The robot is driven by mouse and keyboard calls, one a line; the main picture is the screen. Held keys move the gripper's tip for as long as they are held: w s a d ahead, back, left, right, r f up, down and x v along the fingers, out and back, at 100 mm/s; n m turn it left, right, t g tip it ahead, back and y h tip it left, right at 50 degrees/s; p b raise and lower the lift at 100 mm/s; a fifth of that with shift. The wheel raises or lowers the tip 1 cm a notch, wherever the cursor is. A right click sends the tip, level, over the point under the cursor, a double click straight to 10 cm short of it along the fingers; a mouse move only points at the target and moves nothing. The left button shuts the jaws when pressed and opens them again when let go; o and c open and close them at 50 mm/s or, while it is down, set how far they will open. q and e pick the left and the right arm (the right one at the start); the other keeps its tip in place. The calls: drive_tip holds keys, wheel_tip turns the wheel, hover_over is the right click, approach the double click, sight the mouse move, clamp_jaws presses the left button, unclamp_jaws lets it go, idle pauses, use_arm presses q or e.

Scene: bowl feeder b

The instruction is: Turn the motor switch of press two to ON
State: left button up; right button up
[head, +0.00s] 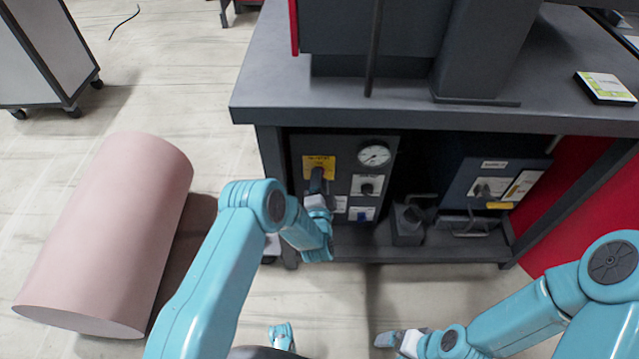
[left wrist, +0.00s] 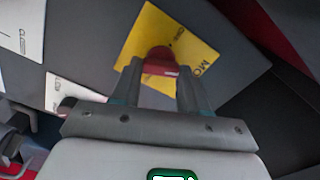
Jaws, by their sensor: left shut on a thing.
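The motor switch is a red knob (left wrist: 160,57) on a yellow plate (left wrist: 190,40) with partly hidden lettering, seen in the left wrist view. In the head view the yellow plate (head: 319,162) is at the upper left of the grey control panel (head: 345,148) under the bench. My left gripper (head: 317,184) reaches the panel just below the plate and hides the knob there. In the left wrist view its fingers (left wrist: 160,82) are on either side of the red knob, shut on it. My right gripper (head: 398,341) is low, away from the panel; its jaws are unclear.
A round gauge (head: 374,154) and a black knob (head: 367,187) sit beside the switch. A blue panel (head: 465,188) is further right under the bench (head: 360,105). A pink cylinder (head: 110,230) lies on the floor at left. Floor between is clear.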

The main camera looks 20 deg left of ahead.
use_arm(q)
drive_tip(key=shift+f+m+b, duration=0.1)
drive_tip(key=shift+m+b, duration=0.3)
drive_tip(key=shift+m, duration=1.6)
drive_tip(key=o, duration=1.1)
drive_tip(key=shift+c, duration=0.2)
drive_tip(key=p+v, duration=1.5)
drive_tip(key=v, duration=0.1)
drive_tip(key=shift+s, duration=0.15)
